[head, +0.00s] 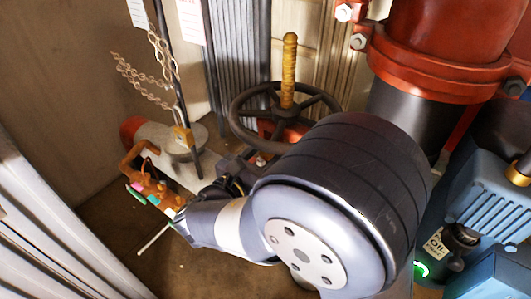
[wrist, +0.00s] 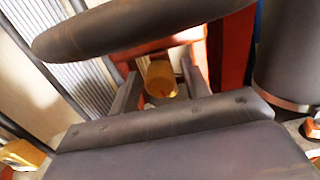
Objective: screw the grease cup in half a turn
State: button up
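The grease cup, which looks like a small yellow brass cylinder (wrist: 161,78), is at the upper middle of the wrist view. My gripper (wrist: 162,84) has one finger on each side of it. The fingers are apart, and a narrow gap seems to show between each finger and the cup. The cup's lower part is hidden behind my gripper's body. In the head view my arm covers the cup and the fingertips.
A dark handwheel (head: 236,115) with a yellow spindle (head: 289,70) stands close; its rim (wrist: 130,25) crosses above the cup in the wrist view. A red flanged pipe (head: 440,50) and a blue motor (head: 490,195) are at right. A chain and padlock (head: 183,137) hang at left.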

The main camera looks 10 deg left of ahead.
jog(key=c, duration=0.9)
jog(key=shift+o, duration=0.2)
jog(key=shift+m+b, duration=0.3)
jog(key=shift+m, duration=0.8)
jog(key=o, duration=1)
jog(key=v, duration=1)
jog(key=shift+s+a+p, duration=0.15)
jog(key=shift+s+p, duration=0.2)
jog(key=shift+p, duration=0.05)
jog(key=shift+f, duration=0.1)
